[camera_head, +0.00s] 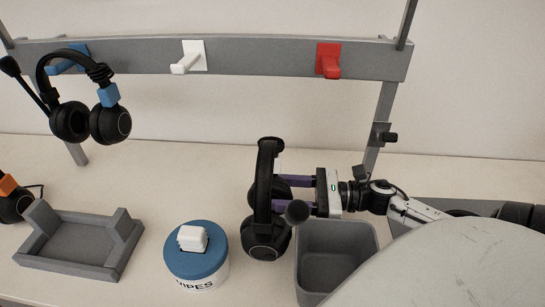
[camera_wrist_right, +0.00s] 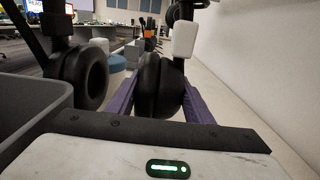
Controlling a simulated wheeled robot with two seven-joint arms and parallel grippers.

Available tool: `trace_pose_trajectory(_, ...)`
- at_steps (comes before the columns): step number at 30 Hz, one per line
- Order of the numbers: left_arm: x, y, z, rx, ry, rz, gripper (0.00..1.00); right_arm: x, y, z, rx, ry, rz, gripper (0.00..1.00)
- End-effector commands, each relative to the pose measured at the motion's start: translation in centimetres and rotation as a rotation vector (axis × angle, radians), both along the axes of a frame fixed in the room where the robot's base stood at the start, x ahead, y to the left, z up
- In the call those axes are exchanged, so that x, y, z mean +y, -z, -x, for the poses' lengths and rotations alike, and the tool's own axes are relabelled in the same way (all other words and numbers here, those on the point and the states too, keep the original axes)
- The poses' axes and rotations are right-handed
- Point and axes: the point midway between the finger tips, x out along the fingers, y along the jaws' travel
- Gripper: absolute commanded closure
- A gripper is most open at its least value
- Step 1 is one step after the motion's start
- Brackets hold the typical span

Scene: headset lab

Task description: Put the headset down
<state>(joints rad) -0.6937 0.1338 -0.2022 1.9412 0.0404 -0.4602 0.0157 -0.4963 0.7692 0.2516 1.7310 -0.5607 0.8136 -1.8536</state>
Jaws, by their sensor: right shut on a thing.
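A black headset (camera_head: 268,165) with a white tag hangs upright in my right gripper (camera_head: 283,194), between the wipes tub and the grey bin. The purple fingers are shut on one ear cup; the other cup (camera_head: 265,241) hangs lower and a microphone tip (camera_head: 297,212) points forward. In the right wrist view the gripped ear cup (camera_wrist_right: 159,88) sits between the two fingers, below the white tag (camera_wrist_right: 186,36), with the other cup (camera_wrist_right: 88,77) to the left. Whether the headset touches the table cannot be told. My left gripper is not in view.
A rail (camera_head: 250,60) carries a white peg (camera_head: 190,57), a bare red peg (camera_head: 329,60) and a blue peg (camera_head: 66,59) with another headset (camera_head: 110,124). A grey cradle (camera_head: 75,245), wipes tub (camera_head: 197,262) and empty grey bin (camera_head: 338,260) stand below. An orange-tagged headset (camera_head: 12,204) lies far left.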

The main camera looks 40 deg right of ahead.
Motion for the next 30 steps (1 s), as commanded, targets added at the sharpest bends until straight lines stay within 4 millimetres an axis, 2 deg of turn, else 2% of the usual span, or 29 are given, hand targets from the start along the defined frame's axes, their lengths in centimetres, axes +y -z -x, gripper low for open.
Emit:
trace_pose_trajectory(3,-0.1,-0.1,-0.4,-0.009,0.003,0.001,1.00,0.0,1.7,-0.1,-0.002,0.000,-0.003,0.81)
trace_pose_trajectory(8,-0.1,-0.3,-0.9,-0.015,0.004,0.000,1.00,-0.5,2.2,-0.5,-0.004,0.000,0.000,0.81)
trace_pose_trajectory(15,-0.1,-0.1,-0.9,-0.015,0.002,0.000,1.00,-3.2,2.4,-2.9,-0.001,0.001,0.000,0.81)
trace_pose_trajectory(18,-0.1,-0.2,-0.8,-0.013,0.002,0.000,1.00,-3.0,3.3,-2.7,0.000,0.000,-0.001,0.81)
trace_pose_trajectory(28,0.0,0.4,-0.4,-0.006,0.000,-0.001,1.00,-3.0,3.7,-2.7,-0.001,0.000,-0.001,0.81)
trace_pose_trajectory(29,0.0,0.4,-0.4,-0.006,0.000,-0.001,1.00,-3.0,3.8,-2.6,0.000,0.000,0.001,0.52)
trace_pose_trajectory(30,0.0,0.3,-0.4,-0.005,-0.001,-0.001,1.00,-3.0,3.7,-2.6,0.000,0.000,0.001,0.45)
